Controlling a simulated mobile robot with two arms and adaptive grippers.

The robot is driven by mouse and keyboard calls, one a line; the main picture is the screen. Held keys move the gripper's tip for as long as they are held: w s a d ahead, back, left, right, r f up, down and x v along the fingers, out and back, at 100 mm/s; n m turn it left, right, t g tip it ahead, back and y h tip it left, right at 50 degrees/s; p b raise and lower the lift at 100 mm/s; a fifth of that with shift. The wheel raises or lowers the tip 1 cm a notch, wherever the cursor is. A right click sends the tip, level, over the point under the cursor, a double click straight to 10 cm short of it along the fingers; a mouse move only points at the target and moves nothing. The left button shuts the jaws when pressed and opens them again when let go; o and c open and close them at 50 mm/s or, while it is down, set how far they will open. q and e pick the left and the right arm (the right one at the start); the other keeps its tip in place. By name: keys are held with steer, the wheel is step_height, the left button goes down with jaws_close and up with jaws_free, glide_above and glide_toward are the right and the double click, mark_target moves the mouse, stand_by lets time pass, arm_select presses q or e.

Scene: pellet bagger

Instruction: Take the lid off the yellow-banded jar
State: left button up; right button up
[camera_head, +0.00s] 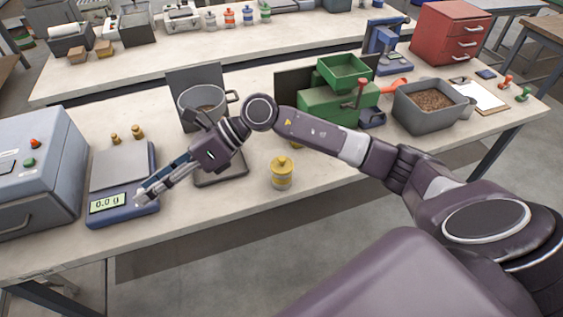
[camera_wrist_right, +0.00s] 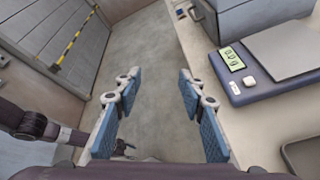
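The yellow-banded jar (camera_head: 282,176) stands upright on the near bench, right of a dark flat plate, with its yellow lid (camera_head: 282,162) on. My right gripper (camera_head: 143,195) is left of the jar, well apart from it, by the front right corner of the scale. In the right wrist view its blue-padded fingers (camera_wrist_right: 155,95) are spread with nothing between them; the jar is not seen there. In that view a dark arm, seemingly my left one, comes in at the lower left. Its gripper (camera_wrist_right: 122,148) is partly hidden behind a right finger.
The scale (camera_head: 122,180) reads about zero, beside a grey-blue machine (camera_head: 40,165). A pot (camera_head: 203,100) stands behind the right wrist. A green machine (camera_head: 335,100) and a pellet bin (camera_head: 430,115) are farther right. The bench front around the jar is clear; my right forearm passes behind it.

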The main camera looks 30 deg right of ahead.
steer(key=w+d+f+n+h, duration=0.2)
steer(key=d+f+h, duration=0.3)
steer(key=d, duration=0.6)
steer(key=g+h, duration=0.2)
steer(key=h, duration=0.6)
glide_above(282, 158)
steer(key=shift+w+d+r, duration=0.15)
steer(key=shift+d+r, duration=0.2)
steer(key=shift+r, duration=0.1)
steer(key=shift+d+f+p, duration=0.2)
steer(key=shift+p, duration=0.1)
steer(key=shift+a+f+p, duration=0.1)
steer(key=shift+f+p, duration=0.25)
steer(key=shift+f, duration=0.55)
steer(key=f+p, duration=0.2)
steer(key=f, duration=0.3)
steer(key=shift+a+p, duration=0.4)
steer(key=shift+f, duration=0.25)
steer(key=c, duration=0.9)
